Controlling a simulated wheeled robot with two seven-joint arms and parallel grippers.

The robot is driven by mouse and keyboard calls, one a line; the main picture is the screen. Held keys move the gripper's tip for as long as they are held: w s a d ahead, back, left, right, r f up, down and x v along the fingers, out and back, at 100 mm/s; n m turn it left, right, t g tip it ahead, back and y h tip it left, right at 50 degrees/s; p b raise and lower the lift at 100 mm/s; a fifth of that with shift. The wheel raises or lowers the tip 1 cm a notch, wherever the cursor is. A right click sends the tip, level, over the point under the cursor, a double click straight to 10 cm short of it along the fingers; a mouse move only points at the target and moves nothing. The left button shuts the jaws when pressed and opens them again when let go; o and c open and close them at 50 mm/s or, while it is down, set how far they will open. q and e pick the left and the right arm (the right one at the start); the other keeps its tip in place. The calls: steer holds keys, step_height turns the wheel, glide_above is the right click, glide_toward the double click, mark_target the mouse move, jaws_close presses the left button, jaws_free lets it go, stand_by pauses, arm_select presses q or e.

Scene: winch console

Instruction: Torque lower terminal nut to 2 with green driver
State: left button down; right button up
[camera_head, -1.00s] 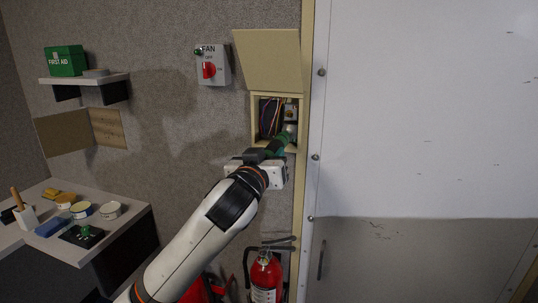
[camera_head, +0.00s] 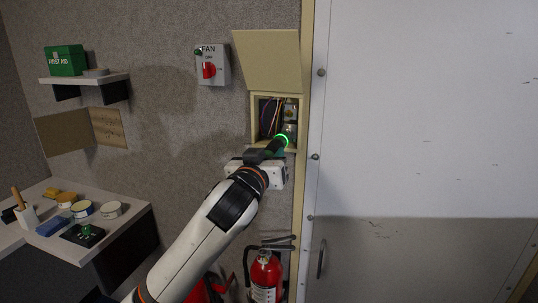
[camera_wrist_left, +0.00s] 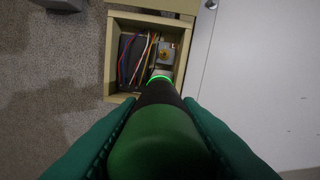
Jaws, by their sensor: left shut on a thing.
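My left gripper (camera_head: 266,156) is shut on the green driver (camera_wrist_left: 158,140), which points away from me into an open wall box (camera_head: 253,125). The driver has a dark collar and a glowing green ring (camera_head: 282,140) near its front end; the ring also shows in the wrist view (camera_wrist_left: 160,79). The upper terminal (camera_wrist_left: 166,53), with a brass-coloured nut, is bare in the box. The driver's front end is at the lower terminal (camera_head: 290,129). The lower nut is hidden, so I cannot tell how the driver sits on it. My right gripper is out of view.
The box lid (camera_head: 268,60) stands open above. Coloured wires (camera_wrist_left: 140,60) run on the box's left side. A fan switch (camera_head: 211,66) is up left, a fire extinguisher (camera_head: 265,275) below. A white door (camera_head: 425,120) is on the right, and a cluttered bench (camera_head: 130,218) at lower left.

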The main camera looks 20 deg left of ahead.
arm_select(q)
steer(key=shift+s, duration=0.35)
steer(key=s+p, duration=0.1)
steer(key=s, duration=0.5)
steer(key=shift+a+p, duration=0.15)
steer(key=shift+p, duration=0.2)
stand_by(2.0)
